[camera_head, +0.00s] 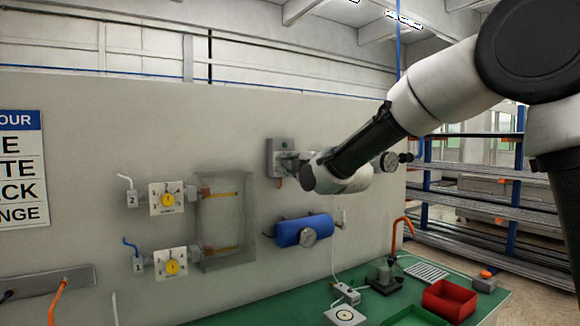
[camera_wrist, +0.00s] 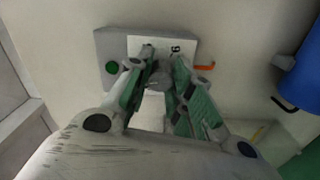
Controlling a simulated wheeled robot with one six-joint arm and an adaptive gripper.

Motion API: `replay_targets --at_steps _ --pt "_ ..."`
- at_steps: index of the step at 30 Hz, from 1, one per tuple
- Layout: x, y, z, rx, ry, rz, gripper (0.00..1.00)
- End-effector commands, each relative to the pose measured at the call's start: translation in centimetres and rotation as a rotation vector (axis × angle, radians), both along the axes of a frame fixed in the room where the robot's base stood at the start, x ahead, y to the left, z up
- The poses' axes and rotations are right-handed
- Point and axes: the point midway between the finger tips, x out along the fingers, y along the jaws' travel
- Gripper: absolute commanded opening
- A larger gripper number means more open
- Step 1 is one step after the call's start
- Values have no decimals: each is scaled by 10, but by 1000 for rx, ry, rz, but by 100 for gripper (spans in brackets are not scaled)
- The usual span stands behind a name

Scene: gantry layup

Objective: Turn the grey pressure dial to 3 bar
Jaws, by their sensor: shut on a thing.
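The grey pressure dial (camera_wrist: 158,79) sits on a white scale plate (camera_wrist: 178,47) on a grey wall box. In the wrist view my gripper (camera_wrist: 158,84) has its green-padded fingers closed on both sides of the dial. A digit like a 6 shows on the plate; the rest of the scale and the dial's pointer are hidden or too small to read. In the head view the grey box (camera_head: 272,147) is on the wall, and my gripper (camera_head: 288,164) reaches its front, with the dial hidden behind it.
A green button (camera_wrist: 112,67) and an orange part (camera_wrist: 205,67) are beside the plate. A blue tank (camera_head: 290,234) with a gauge hangs below. Two yellow dials, upper (camera_head: 167,199) and lower (camera_head: 171,267), are at left. A green bench (camera_head: 270,309) holds a red bin (camera_head: 450,300).

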Motion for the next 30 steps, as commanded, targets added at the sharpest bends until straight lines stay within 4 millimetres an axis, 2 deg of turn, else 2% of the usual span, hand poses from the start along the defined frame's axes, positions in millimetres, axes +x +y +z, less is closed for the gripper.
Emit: replay_targets --at_steps 18,30 --pt "0 0 -2 -479 -320 1 0" --pt "0 0 -2 -692 -463 1 0"
